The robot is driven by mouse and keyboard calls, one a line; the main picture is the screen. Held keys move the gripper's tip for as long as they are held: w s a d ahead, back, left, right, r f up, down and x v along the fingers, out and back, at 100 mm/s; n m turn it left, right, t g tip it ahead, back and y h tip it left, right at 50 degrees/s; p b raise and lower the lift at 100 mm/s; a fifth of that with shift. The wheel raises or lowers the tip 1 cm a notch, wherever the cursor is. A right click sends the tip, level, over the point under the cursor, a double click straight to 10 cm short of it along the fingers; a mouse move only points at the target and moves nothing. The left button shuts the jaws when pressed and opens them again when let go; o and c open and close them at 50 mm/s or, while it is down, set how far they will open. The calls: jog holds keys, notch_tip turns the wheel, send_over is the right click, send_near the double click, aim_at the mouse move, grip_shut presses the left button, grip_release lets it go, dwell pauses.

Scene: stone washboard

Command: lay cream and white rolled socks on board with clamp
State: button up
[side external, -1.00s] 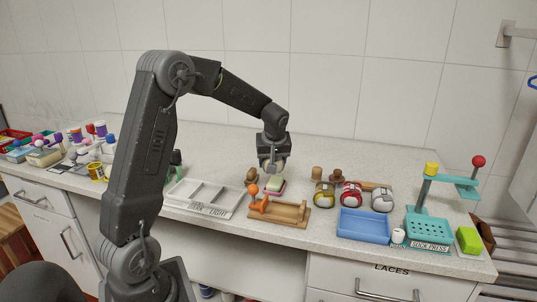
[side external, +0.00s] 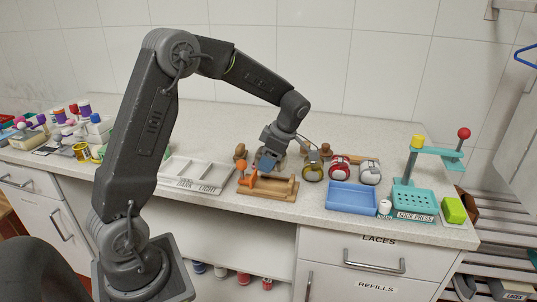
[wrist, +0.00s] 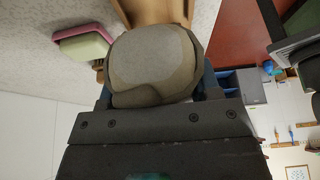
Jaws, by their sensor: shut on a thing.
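My gripper (side external: 268,160) is shut on a cream and white rolled pair of socks (wrist: 155,62), which fills the middle of the wrist view. In the side view the gripper is tilted just above the wooden board (side external: 284,193), and it largely hides the roll. I cannot tell whether the roll touches the board. The board carries an orange clamp (side external: 242,168) at its left end. Wood also shows beyond the roll at the top of the wrist view (wrist: 150,10).
A pink and green block (wrist: 85,45) lies near the board. Olive (side external: 313,172), red (side external: 340,168) and white-grey (side external: 370,173) rolls stand to the right. A blue tray (side external: 352,198), teal sock press (side external: 413,198) and divided white tray (side external: 195,174) flank the board.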

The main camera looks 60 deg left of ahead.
jog(key=shift+f, duration=2.6)
jog(key=o, duration=1.1)
jog(key=d+r+m+t, duration=0.1)
jog(key=d+r+m, duration=0.25)
jog(key=r, duration=0.45)
jog(key=d+r+m+t, duration=0.15)
jog(key=d+r, duration=0.25)
jog(key=r, duration=0.5)
jog(key=s+d+m+t+h, duration=0.1)
jog(key=s+d+m+t, duration=0.1)
jog(key=s+m, duration=0.4)
jog(key=s+d+m+t+h, duration=0.1)
jog(key=s+d+m+t, duration=0.1)
jog(key=s+d+m, duration=0.2)
jog(key=s+d+m+t+h, duration=0.1)
jog(key=s+d+m, duration=0.3)
jog(key=s+m, duration=0.4)
jog(key=shift+s+f+m+t, duration=0.1)
jog(key=shift+s+m+t, duration=0.2)
jog(key=shift+m, duration=0.7)
jog(key=shift+s+m+t, duration=0.1)
jog(key=shift+m+t, duration=0.25)
jog(key=shift+m, duration=0.65)
